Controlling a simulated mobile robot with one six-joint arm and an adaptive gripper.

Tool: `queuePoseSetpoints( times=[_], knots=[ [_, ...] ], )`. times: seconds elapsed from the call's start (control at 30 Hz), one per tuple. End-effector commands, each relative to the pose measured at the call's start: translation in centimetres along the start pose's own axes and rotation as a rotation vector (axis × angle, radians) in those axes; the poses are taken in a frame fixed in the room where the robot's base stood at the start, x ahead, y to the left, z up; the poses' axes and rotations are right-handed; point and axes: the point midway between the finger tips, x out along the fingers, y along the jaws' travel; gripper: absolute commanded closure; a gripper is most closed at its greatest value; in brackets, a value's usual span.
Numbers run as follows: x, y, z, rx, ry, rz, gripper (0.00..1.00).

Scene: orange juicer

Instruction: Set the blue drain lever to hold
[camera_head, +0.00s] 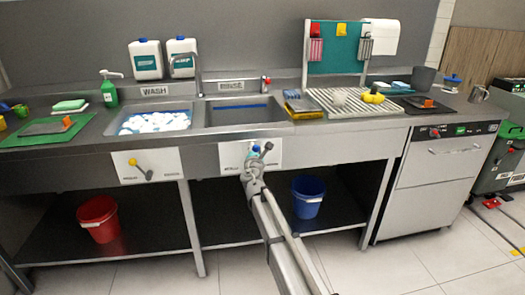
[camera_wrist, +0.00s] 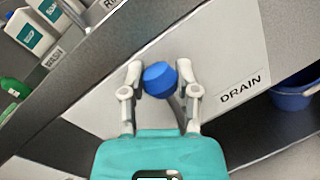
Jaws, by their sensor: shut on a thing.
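The drain lever's blue knob (camera_wrist: 158,81) sits between the two fingers of my gripper (camera_wrist: 160,74) in the wrist view, and the fingers are shut on it. A grey lever shaft shows partly behind the right finger. The white lever panel (camera_head: 233,158) is on the front of the sink under RINSE in the head view. The blue knob (camera_head: 255,149) shows small there, at the tip of my gripper (camera_head: 254,158). The word DRAIN (camera_wrist: 242,88) is on the panel to the right of the knob. The panel's left word is too small to read.
A second panel with a yellow-knobbed lever (camera_head: 148,175) is to the left, under the WASH basin (camera_head: 118,122). The RINSE basin (camera_head: 240,112) is above my gripper. A blue bucket (camera_head: 307,197) and a red bucket (camera_head: 100,218) stand on the lower shelf.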

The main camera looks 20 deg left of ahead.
Motion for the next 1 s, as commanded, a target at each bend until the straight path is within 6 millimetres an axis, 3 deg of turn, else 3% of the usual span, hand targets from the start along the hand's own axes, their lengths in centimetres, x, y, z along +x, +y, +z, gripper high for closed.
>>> queuePoseSetpoints(
  times=[0.6, 1.0],
  knots=[
    [-1.3, 4.4, -3.4, -0.540, -0.079, 0.106, 1.00],
    [-1.8, 5.4, -4.4, -0.688, -0.100, 0.137, 1.00]
  ],
)
